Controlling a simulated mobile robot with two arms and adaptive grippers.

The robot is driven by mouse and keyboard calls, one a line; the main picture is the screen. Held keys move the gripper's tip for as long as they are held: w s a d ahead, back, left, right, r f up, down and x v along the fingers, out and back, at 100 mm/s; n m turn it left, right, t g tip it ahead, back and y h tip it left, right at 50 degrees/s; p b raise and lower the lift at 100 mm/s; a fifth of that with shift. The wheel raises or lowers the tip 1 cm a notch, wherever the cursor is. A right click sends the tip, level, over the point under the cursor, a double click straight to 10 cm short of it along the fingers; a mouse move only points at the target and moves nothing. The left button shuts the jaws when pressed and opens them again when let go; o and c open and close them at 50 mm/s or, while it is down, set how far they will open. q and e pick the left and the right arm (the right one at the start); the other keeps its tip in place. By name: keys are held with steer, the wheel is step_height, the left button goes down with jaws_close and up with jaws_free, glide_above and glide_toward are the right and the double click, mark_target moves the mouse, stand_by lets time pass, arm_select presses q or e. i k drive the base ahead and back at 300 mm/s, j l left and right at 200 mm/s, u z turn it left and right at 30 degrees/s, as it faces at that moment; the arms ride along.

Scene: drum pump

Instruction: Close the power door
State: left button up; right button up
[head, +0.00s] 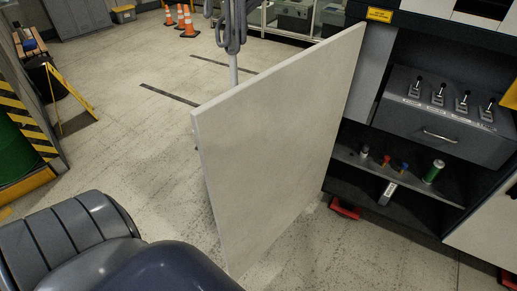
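The power door, a large flat pale grey panel (275,140), stands wide open, swung out from the left side of a dark cabinet (462,45). Its outer end reaches toward the middle of the picture. The cabinet's inside is exposed. It holds a grey box with several toggle switches and a handle (440,135). Below is a shelf (400,175) with small coloured parts and a green cylinder (433,171). Rounded dark parts at the bottom left look like my own body. The far face of the door is hidden.
Orange cones (187,22) are at the back. A yellow-and-black striped barrier (25,120) and a yellow stand (70,100) are at the left. The floor left of the door is clear.

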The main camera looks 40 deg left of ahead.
mark_target(266, 144)
steer(key=k+j+z, duration=0.1)
steer(key=j, duration=0.25)
steer(key=j+z, duration=0.1)
steer(key=j, duration=0.3)
steer(key=k+j+z, duration=0.1)
steer(key=j, duration=0.25)
steer(key=k+j+z, duration=0.1)
steer(key=j, duration=0.25)
steer(key=k+j, duration=0.2)
steer(key=j, duration=0.15)
steer(key=k+j+z, duration=0.15)
steer(key=j, duration=0.2)
steer(key=i+j, duration=0.15)
steer(key=j, duration=0.25)
steer(key=i+j+z, duration=0.15)
steer(key=j, duration=0.2)
steer(key=i+j, duration=0.2)
steer(key=j, duration=0.2)
steer(key=z, duration=0.05)
